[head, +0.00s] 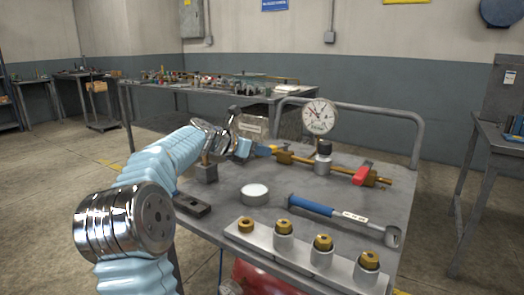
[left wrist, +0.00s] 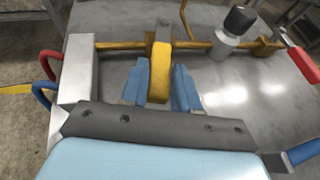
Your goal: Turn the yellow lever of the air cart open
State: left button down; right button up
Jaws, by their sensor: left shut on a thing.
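The yellow lever (left wrist: 160,72) of the air cart stands up from the brass pipe in the left wrist view. My left gripper (left wrist: 159,90) has its blue fingers on both sides of the lever and is shut on it. In the head view the left gripper (head: 262,150) reaches the left end of the brass pipe (head: 343,172), and its fingers hide most of the lever. A red lever (head: 362,173) sits at the pipe's right end. A round gauge (head: 319,117) stands above a valve with a black knob (head: 325,148). My right gripper is not in view.
On the cart top (head: 300,185) lie a white round lid (head: 255,194), a blue-handled tool (head: 325,210), a dark block (head: 192,205) and a rail (head: 260,238) with several brass fittings. A rail handle (head: 418,140) bounds the far side. A cluttered bench (head: 225,89) stands behind.

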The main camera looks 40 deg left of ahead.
pick_arm(q)
jog(key=c, duration=0.9)
grip_release()
jog(key=v, duration=1.4)
jog(key=shift+f, duration=0.1)
